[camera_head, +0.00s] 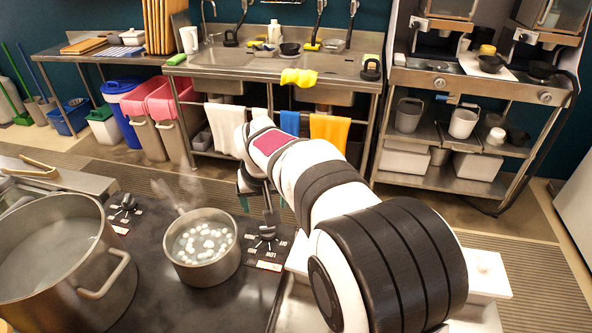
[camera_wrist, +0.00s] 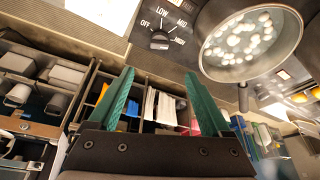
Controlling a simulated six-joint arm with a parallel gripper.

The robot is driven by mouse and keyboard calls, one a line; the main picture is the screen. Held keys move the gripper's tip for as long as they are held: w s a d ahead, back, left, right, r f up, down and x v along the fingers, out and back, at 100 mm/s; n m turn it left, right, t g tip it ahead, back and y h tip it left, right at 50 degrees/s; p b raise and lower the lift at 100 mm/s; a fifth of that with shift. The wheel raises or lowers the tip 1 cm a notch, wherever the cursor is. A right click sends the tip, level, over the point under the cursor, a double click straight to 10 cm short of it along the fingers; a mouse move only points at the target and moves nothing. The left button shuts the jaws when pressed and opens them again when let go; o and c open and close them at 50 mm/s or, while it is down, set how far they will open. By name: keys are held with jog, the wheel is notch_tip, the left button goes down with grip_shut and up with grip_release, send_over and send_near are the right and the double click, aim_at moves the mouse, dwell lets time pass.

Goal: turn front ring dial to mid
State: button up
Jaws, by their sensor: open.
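A black dial (camera_head: 267,231) sits on the dark stove top, right of the small pot. The same dial (camera_wrist: 160,41) shows in the wrist view with OFF, LOW, MID and a further mark around it. I cannot tell surely which mark its pointer meets. My gripper (camera_head: 262,200) is just beyond the dial in the head view, partly hidden by my arm. In the wrist view its two green fingers (camera_wrist: 158,75) are wide apart and empty, and the dial lies beyond their tips, apart from them. A second dial (camera_head: 127,203) is left of the small pot.
A small steaming pot (camera_head: 205,262) with white pieces in water stands close left of the dial. A large pot (camera_head: 95,279) stands at the left, with tongs (camera_head: 30,166) behind it. A white-lidded container (camera_head: 486,272) is at the right.

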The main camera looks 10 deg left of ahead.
aim_at(268, 234)
jog(key=x, duration=1.5)
jog(key=shift+d+f, duration=0.1)
jog(key=shift+d, duration=0.05)
grip_shut()
